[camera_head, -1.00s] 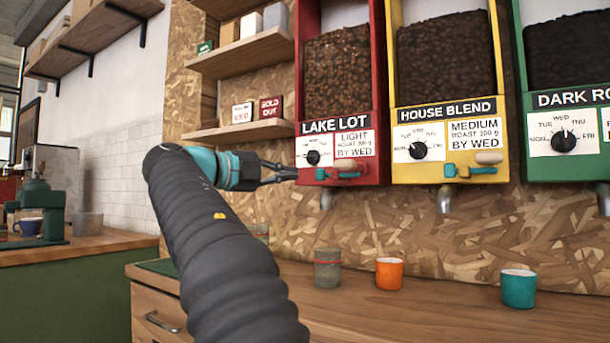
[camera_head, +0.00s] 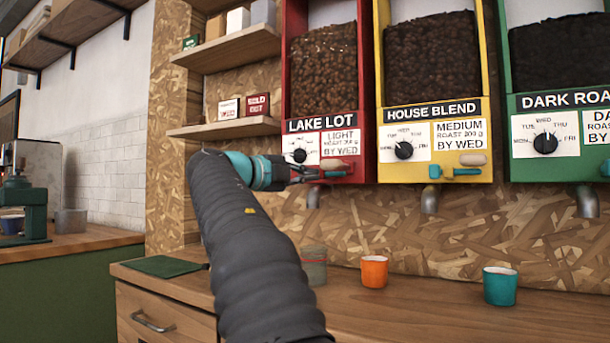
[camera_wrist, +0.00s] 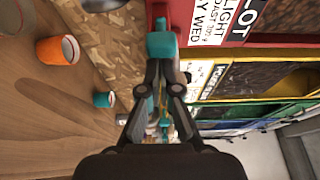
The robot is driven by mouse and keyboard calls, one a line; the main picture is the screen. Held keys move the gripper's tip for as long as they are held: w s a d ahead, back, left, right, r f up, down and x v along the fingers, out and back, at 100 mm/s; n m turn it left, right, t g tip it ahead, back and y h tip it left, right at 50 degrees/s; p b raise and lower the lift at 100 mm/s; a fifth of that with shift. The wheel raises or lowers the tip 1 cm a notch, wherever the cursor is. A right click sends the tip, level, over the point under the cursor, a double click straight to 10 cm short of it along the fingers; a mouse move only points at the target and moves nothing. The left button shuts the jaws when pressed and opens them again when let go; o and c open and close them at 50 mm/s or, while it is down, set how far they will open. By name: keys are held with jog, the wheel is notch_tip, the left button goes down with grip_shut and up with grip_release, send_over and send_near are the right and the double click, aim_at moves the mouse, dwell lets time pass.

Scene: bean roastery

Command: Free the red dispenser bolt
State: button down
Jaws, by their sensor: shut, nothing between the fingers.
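The red dispenser (camera_head: 368,120), labelled LAKE LOT, hangs on the wall. Its bolt (camera_head: 334,174) is a small teal bar at the lower edge, below a wooden knob (camera_head: 333,164). My gripper (camera_head: 314,173) is shut and empty, with its tips at the left end of the bolt. In the wrist view the closed fingertips (camera_wrist: 163,66) point at a teal block (camera_wrist: 161,44) of the bolt, with a red part beyond it. I cannot tell whether the tips touch it. My fingers partly hide the bolt's left end.
A yellow dispenser (camera_head: 384,168) and a green dispenser (camera_head: 530,170) hang to the right. Below stand a grey-green cup (camera_head: 314,272), an orange cup (camera_head: 374,272) and a teal cup (camera_head: 500,288) on the wooden counter (camera_head: 420,310). Shelves (camera_head: 225,128) are at the left.

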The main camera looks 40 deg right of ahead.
jog(key=shift+w+a+p, duration=0.1)
jog(key=shift+w+a, duration=0.15)
jog(key=shift+w, duration=0.35)
jog(key=shift+w+a+p, duration=0.15)
jog(key=shift+w+a, duration=0.1)
jog(key=shift+w, duration=0.35)
jog(key=shift+w+a+p, duration=0.1)
jog(key=shift+w+a, duration=0.15)
jog(key=shift+w, duration=0.35)
jog(key=shift+a, duration=0.15)
jog(key=a+b, duration=0.2)
jog(key=a, duration=0.7)
jog(key=shift+s+a, duration=0.3)
jog(key=shift+s, duration=0.05)
